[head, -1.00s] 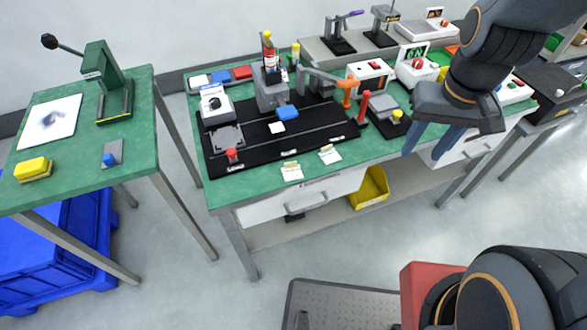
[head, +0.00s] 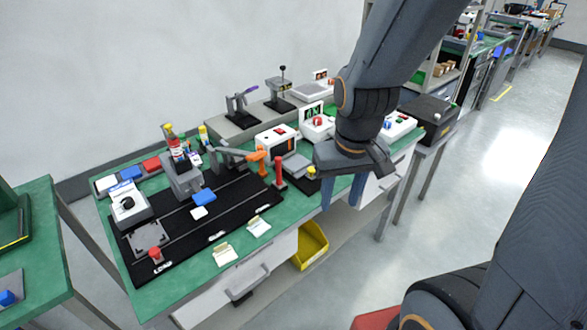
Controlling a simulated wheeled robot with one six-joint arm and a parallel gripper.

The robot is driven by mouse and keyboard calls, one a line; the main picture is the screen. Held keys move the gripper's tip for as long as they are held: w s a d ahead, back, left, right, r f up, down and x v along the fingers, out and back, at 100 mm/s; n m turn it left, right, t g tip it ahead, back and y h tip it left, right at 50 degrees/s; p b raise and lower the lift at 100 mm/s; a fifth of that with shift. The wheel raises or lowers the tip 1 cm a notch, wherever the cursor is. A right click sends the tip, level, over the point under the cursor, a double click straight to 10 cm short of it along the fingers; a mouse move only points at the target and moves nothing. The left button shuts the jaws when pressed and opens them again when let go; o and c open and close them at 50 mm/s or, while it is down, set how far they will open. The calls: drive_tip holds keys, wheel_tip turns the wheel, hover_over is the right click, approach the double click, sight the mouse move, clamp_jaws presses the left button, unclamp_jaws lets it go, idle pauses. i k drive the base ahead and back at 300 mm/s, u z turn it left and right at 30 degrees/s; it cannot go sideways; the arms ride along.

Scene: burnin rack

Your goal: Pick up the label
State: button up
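Two small pale cards, which may be labels, lie on the green bench near its front edge: a left card (head: 225,254) and a right card (head: 258,226). A small white piece (head: 199,212) lies on the black mat beside a blue block (head: 204,196). I cannot tell which of these is the label. My gripper (head: 342,196) points down with its two blue fingers apart and nothing visible between them. It hangs by the bench's front edge, right of the cards and apart from them.
The bench (head: 180,285) carries a black mat (head: 185,238), a red post (head: 280,172), an orange clamp (head: 258,160) and a white box (head: 275,141). A yellow bin (head: 311,246) sits below. Another green table (head: 50,215) stands at left. Floor at right is clear.

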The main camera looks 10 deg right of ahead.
sight(224, 254)
drive_tip(key=z, duration=1.2)
drive_tip(key=i, duration=1.45)
drive_tip(key=u, duration=3.95)
